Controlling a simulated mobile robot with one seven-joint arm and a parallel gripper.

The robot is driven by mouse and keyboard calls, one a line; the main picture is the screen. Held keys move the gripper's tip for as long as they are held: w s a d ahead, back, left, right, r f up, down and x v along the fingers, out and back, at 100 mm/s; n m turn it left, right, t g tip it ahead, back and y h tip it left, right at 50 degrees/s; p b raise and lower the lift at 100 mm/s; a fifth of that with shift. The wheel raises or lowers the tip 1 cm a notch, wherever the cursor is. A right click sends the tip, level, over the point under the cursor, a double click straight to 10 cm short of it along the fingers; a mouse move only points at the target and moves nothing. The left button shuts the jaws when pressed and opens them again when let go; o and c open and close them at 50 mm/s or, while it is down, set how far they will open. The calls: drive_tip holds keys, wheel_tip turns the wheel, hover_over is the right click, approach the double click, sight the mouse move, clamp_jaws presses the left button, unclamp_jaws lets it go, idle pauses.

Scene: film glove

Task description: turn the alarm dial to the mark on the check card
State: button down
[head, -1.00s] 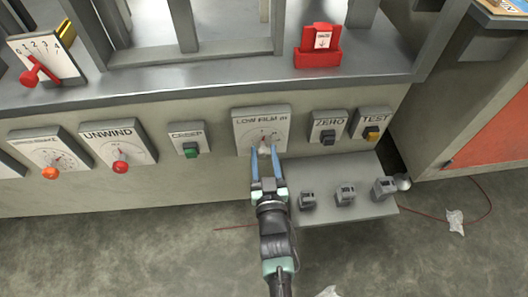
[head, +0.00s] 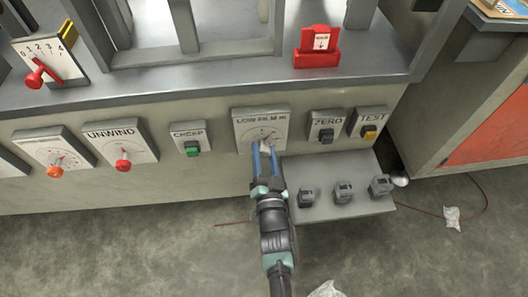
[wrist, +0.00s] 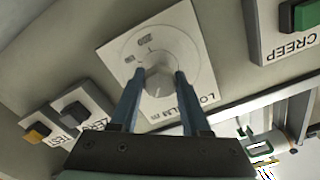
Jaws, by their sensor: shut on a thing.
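The alarm dial plate (head: 260,122), lettered "LOW FILM m", is on the machine's front panel between the CREEP and ZERO plates. My gripper (head: 263,147) is at the dial, its blue fingers closed on the pale knob.
The CREEP button (head: 192,149) is left of the dial, the ZERO button (head: 325,136) and TEST button (head: 369,132) right of it. A grey shelf (head: 352,205) with several small grey blocks juts out below right. The UNWIND knob (head: 123,165) is farther left.

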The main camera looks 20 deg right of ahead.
idle(0.3)
drive_tip(key=shift+c, duration=1.9)
unclamp_jaws()
drive_tip(key=p+v, duration=0.3)
drive_tip(key=v, duration=1)
drive_tip(key=shift+p, duration=0.35)
